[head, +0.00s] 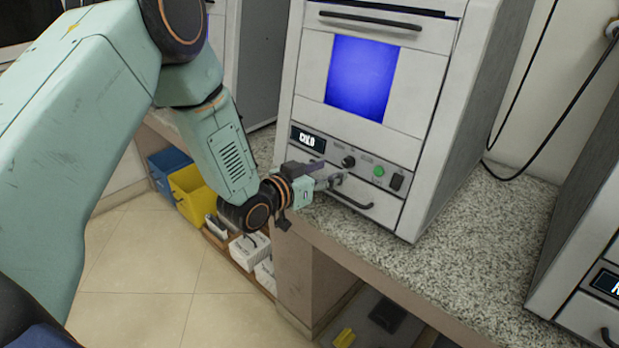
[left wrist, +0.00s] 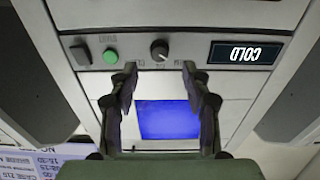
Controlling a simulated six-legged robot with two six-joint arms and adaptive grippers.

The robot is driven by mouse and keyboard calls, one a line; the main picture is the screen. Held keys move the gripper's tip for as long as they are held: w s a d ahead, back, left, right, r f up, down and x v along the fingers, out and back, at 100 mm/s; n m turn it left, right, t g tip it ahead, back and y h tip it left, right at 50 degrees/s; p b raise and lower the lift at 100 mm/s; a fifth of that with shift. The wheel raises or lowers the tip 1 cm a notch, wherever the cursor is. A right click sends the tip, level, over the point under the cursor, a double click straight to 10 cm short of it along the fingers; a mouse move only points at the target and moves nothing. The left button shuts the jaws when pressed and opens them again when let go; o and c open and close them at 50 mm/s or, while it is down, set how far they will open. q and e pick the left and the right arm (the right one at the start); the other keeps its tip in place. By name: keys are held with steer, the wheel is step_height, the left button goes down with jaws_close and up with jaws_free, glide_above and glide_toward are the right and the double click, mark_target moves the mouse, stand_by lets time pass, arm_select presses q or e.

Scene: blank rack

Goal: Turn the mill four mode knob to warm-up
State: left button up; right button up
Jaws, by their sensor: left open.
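A white mill (head: 416,90) with a lit blue window stands on the counter. Its mode knob (head: 348,161) is small, round and dark on the front panel; in the left wrist view the knob (left wrist: 159,50) has a pale pointer mark. A display (head: 308,140) beside it reads COLD; it appears upside down in the left wrist view (left wrist: 246,53). My left gripper (head: 335,179) is open, its fingers in front of the panel just below the knob. In the left wrist view my left gripper (left wrist: 158,76) frames the knob between its fingertips, with nothing held. My right gripper is not in view.
A green button (head: 379,170) and a dark switch (head: 397,182) sit right of the knob. A drawer handle (head: 352,200) is below. Similar machines stand on both sides. The speckled counter (head: 490,225) is clear to the right; bins (head: 192,195) sit below left.

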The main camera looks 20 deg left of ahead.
arm_select(q)
steer(key=v, duration=0.6)
steer(key=shift+s, duration=0.35)
steer(key=shift+a, duration=0.1)
steer(key=s+f+n+g+y, duration=0.4)
steer(key=s+f+g, duration=0.4)
steer(key=s+f, duration=0.8)
steer(key=s+f+g+b, duration=0.1)
steer(key=s+f+g, duration=0.2)
steer(key=s, duration=0.7)
steer(key=s+f+g+y+b, duration=0.1)
steer(key=s+f+g, duration=0.2)
steer(key=s+f, duration=0.4)
steer(key=s, duration=0.3)
steer(key=shift+s+f+g, duration=0.35)
steer(key=shift+g, duration=0.05)
